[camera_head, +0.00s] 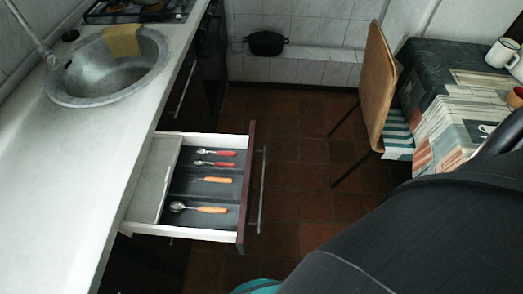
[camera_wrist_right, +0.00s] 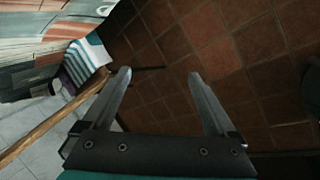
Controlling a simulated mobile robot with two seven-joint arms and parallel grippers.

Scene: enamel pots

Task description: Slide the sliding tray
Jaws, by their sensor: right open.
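The drawer (camera_head: 247,185) under the counter is pulled open in the head view. A pale grey panel that looks like the sliding tray (camera_head: 157,180) lies at the drawer's left, counter-side end. To its right are dark compartments holding several spoons with red and orange handles (camera_head: 214,180). My right gripper (camera_wrist_right: 159,75) is open and empty in the right wrist view, with bare floor between its fingers. The drawer and tray are not in that wrist view. My right arm fills the lower right of the head view, and its fingers are not visible there. My left gripper is in neither view.
The counter (camera_head: 70,150) with a round sink (camera_head: 110,75) runs along the left. A chair (camera_head: 376,90) and a table (camera_head: 440,60) with mugs stand at the right. A black pot (camera_head: 266,43) sits on the back ledge. The tiled floor (camera_head: 290,130) between is clear.

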